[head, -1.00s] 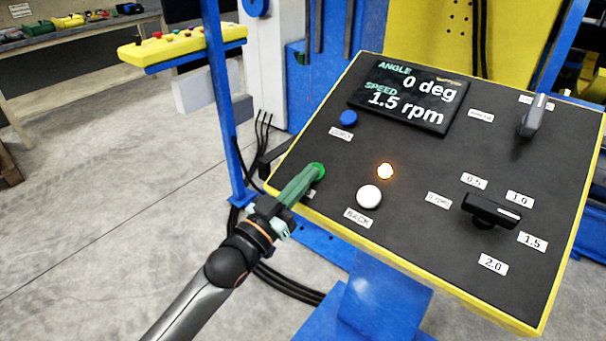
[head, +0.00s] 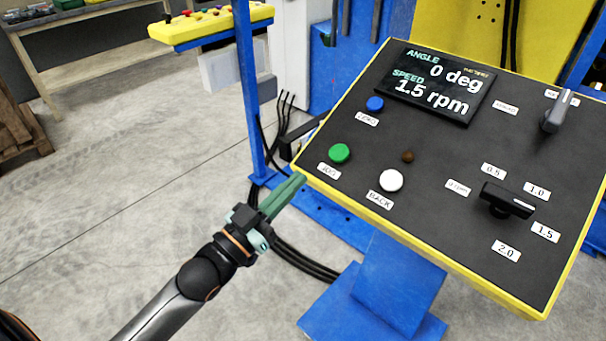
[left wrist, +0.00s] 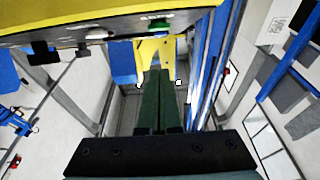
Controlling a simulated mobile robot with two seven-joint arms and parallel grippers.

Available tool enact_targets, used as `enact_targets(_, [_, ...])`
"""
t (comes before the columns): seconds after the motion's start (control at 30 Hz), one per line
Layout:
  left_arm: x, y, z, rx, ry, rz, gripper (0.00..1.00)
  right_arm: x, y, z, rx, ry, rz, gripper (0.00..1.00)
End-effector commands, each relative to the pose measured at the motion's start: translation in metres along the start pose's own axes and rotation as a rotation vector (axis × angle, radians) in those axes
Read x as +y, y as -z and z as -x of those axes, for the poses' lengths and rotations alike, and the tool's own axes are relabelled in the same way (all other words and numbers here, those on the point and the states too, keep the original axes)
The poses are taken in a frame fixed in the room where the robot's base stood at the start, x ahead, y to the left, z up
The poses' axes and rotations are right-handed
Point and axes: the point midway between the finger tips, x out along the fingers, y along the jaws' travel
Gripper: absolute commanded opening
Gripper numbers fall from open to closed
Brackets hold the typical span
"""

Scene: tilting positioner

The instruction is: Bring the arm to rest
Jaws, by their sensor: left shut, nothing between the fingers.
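My left gripper (head: 298,180) has green fingers, shut with nothing between them. In the head view it is in the air just off the left front edge of the control panel (head: 448,250), apart from the green button (head: 339,153). In the left wrist view the closed fingers (left wrist: 160,85) point ahead below the panel's edge, with the green button (left wrist: 158,26) above them. The panel's display reads angle 0 deg and speed 1.5 rpm. The small lamp (head: 407,156) is dark. My right gripper is not in view.
The panel also carries a white button (head: 391,180), a blue button (head: 375,104), a black speed knob (head: 507,200) and a grey switch (head: 556,112). A blue post (head: 247,90) and a yellow button box (head: 210,25) stand behind my gripper. Open floor lies to the left.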

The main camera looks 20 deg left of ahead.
Motion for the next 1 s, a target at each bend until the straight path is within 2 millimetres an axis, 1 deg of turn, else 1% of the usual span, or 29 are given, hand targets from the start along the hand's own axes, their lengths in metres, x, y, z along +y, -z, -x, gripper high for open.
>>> enact_targets(0.13, [0.0,0.001,0.004,0.0,0.0,0.0,0.0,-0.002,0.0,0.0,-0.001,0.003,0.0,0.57])
enact_targets(0.57, [0.0,0.001,0.003,0.0,0.0,0.0,0.0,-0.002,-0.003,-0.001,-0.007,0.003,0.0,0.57])
enact_targets(0.67, [0.0,-0.009,0.006,-0.035,0.012,0.005,0.0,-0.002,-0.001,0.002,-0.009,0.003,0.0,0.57])
enact_targets(0.77, [0.001,-0.041,0.019,-0.159,0.051,0.018,0.0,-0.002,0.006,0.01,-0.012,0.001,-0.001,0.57])
enact_targets(0.83, [0.005,-0.077,0.04,-0.294,0.084,0.031,0.0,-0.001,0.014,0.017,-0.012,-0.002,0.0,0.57])
enact_targets(0.87, [0.009,-0.093,0.051,-0.358,0.098,0.037,0.0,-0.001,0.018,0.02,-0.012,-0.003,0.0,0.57])
enact_targets(0.9, [0.015,-0.115,0.069,-0.446,0.113,0.044,0.0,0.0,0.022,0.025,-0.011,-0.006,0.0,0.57])
enact_targets(0.97, [0.025,-0.143,0.096,-0.57,0.13,0.054,0.0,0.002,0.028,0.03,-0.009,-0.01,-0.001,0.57])
enact_targets(1.0, [0.033,-0.16,0.115,-0.648,0.137,0.061,0.0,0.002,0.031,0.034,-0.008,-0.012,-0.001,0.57])
